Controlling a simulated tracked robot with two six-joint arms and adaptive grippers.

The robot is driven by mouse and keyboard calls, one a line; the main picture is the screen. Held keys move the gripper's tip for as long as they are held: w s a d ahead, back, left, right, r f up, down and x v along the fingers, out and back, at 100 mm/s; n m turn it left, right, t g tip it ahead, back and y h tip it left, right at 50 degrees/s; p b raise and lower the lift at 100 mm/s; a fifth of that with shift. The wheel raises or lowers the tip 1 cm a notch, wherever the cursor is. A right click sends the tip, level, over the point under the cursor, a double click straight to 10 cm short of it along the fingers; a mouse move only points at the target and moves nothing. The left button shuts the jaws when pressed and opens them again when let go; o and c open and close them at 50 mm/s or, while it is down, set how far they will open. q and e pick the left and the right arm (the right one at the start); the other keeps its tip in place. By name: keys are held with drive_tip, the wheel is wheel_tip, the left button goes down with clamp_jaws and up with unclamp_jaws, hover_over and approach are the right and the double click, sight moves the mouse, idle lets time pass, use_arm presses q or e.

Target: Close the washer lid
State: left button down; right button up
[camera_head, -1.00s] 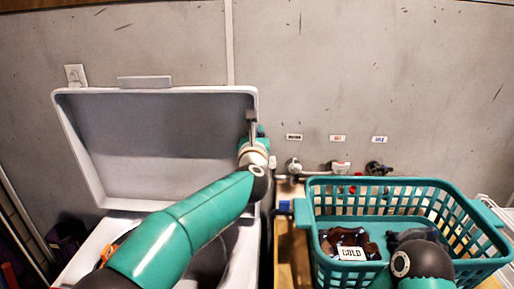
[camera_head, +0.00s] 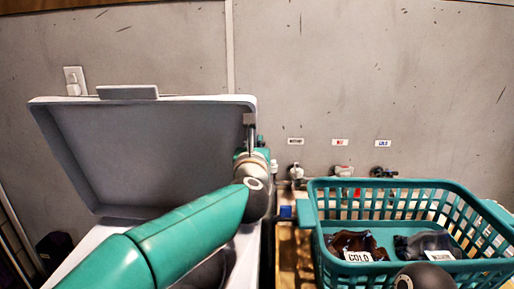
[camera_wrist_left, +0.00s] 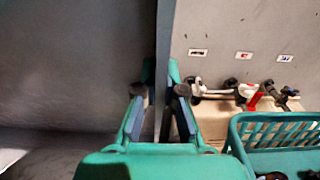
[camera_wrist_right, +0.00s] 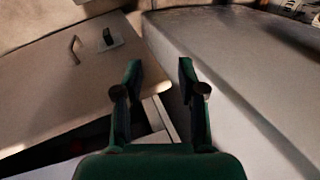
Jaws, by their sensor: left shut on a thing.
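The washer lid (camera_head: 150,150) is a grey panel standing raised at the back of the white washer (camera_head: 85,245), leaning forward a little. It has a grey handle (camera_head: 127,92) on its top edge. My left gripper (camera_head: 250,125) is shut on the lid's right edge. In the left wrist view the lid edge (camera_wrist_left: 162,70) runs between the fingers (camera_wrist_left: 160,95). My arm hides part of the washer opening. My right gripper (camera_wrist_right: 159,68) is open and empty in the right wrist view. In the head view only part of my right arm shows, at the bottom right.
A teal laundry basket (camera_head: 310,225) with dark clothes and labelled tags stands right of the washer. Valves (camera_head: 342,172) and a pipe run along the wall behind it, under small labels. A wall outlet (camera_head: 73,80) is at the upper left.

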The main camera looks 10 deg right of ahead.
use_arm(q)
drive_tip(key=s+a+f+b, duration=0.1)
drive_tip(key=s+f+b, duration=0.1)
drive_tip(key=s+b, duration=0.4)
drive_tip(key=shift+s+f, duration=0.25)
drive_tip(key=shift+f, duration=0.1)
drive_tip(key=shift+a, duration=0.15)
drive_tip(key=c, duration=1.3)
unclamp_jaws()
drive_tip(key=shift+c, duration=0.2)
drive_tip(key=o, duration=1)
drive_tip(key=shift+s, duration=0.1)
